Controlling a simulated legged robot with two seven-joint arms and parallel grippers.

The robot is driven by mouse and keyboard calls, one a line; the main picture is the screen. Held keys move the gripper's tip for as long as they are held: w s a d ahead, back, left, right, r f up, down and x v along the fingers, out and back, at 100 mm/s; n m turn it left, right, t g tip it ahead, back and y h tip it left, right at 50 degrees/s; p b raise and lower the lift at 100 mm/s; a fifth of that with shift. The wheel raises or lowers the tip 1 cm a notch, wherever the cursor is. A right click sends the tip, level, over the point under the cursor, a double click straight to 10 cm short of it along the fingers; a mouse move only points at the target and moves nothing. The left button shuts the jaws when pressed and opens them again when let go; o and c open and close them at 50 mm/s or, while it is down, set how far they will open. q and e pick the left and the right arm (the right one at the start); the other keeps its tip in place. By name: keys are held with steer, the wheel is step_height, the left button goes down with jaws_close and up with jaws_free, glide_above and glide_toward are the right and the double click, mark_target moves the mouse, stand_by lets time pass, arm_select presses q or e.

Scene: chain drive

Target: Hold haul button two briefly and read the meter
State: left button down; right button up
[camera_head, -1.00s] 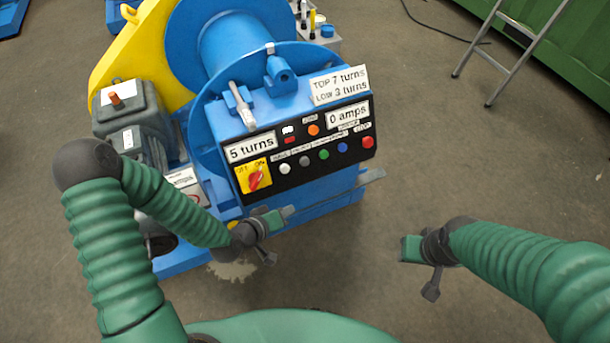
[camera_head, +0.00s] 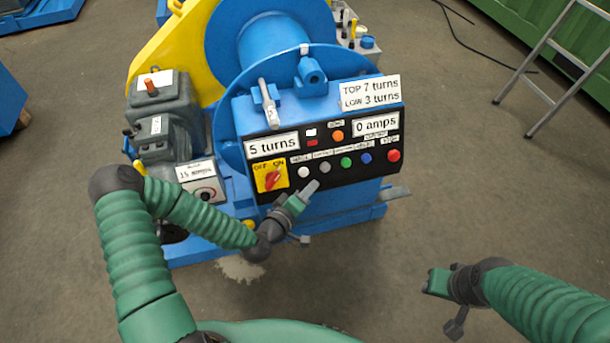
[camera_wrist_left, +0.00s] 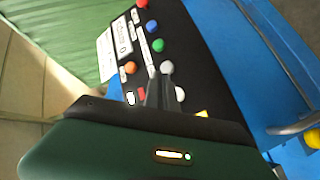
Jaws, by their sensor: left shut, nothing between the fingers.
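The blue winch's black control panel (camera_head: 275,205) carries a row of white (camera_head: 303,172), grey (camera_head: 325,167), green (camera_head: 346,162), blue (camera_head: 366,158) and red (camera_head: 393,155) buttons. Their small labels are too blurred to tell which is haul two. The meter (camera_head: 376,124) reads 0 amps. My left gripper (camera_head: 311,188) is shut and empty, just below the white and grey buttons. In the left wrist view its fingertips (camera_wrist_left: 160,92) lie close to the grey button (camera_wrist_left: 167,67); I cannot tell whether they touch it. My right gripper (camera_head: 436,282) hangs away from the panel.
A turns display (camera_head: 272,144) reads 5 turns. A sign (camera_head: 370,93) says top 7 turns, low 3 turns. A red switch (camera_head: 272,179) on a yellow plate sits at the panel's left. A ladder (camera_head: 555,75) stands at the right. The floor between winch and right arm is clear.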

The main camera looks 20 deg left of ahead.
mark_target(304, 172)
arm_select(q)
steer(key=w+a, duration=0.1)
steer(key=w+a+f+b, duration=0.1)
steer(key=w+a+f, duration=0.1)
steer(key=w, duration=0.1)
steer(key=shift+f+b, duration=0.25)
steer(key=shift+b, duration=0.15)
steer(key=shift+a, duration=0.1)
stand_by(0.3)
steer(key=shift+w, duration=0.1)
stand_by(1.1)
steer(key=shift+w+a+f, duration=0.1)
steer(key=shift+w+a, duration=0.05)
steer(key=shift+w, duration=0.05)
